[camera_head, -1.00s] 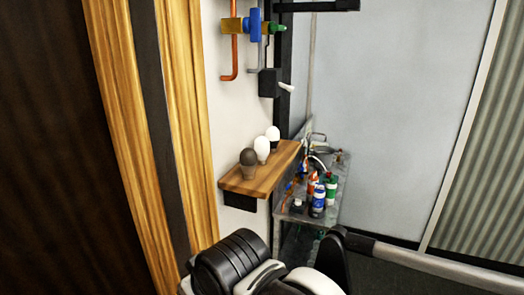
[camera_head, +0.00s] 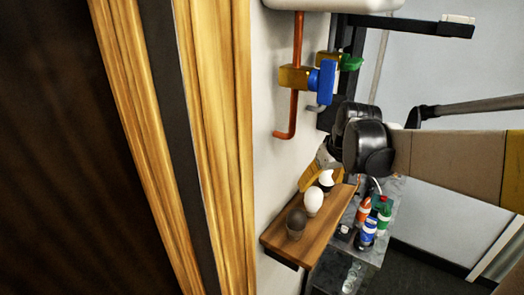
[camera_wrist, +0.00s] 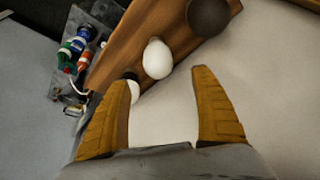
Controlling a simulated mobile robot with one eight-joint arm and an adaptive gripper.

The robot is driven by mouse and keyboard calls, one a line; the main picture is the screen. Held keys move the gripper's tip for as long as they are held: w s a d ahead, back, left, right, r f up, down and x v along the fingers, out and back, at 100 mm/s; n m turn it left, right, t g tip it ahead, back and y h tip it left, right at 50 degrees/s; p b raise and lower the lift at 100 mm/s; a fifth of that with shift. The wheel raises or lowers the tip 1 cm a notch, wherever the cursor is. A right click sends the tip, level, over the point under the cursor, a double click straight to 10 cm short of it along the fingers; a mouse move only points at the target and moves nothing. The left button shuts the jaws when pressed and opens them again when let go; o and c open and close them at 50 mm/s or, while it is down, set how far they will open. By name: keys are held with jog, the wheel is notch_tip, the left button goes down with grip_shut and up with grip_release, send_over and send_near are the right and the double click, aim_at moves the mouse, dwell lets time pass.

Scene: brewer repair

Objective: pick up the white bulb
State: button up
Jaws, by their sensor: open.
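The white bulb (camera_head: 313,201) stands in the middle of a row of three on a wooden wall shelf (camera_head: 330,226). In the wrist view the white bulb (camera_wrist: 157,59) is just beyond my fingertips, toward the left finger. My gripper (camera_head: 308,181) is open and empty, with its orange-brown fingers at the far end of the shelf; its two fingers (camera_wrist: 161,76) also show apart in the wrist view. A dark bulb (camera_head: 297,222) stands at the near end. Another white-topped bulb with a dark base (camera_head: 326,178) stands at the far end, partly covered by my left finger in the wrist view.
Copper pipe (camera_head: 298,60) and a blue-handled valve (camera_head: 326,82) are on the wall above. A grey bench (camera_head: 340,275) with several bottles (camera_head: 367,232) stands beyond the shelf. A wooden door frame (camera_head: 215,120) is to the left.

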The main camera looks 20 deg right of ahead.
aim_at(316, 191)
jog(key=x, duration=0.5)
jog(key=p+x, duration=0.1)
jog(key=x, duration=0.1)
jog(key=shift+s+d+f, duration=0.1)
jog(key=shift+s+f, duration=0.05)
jog(key=shift+s, duration=0.1)
jog(key=shift+w+f, duration=0.2)
jog(key=shift+f, duration=0.15)
jog(key=shift+s, duration=0.15)
jog(key=shift+c, duration=0.5)
jog(key=c, duration=1.2)
jog(key=shift+r, duration=0.1)
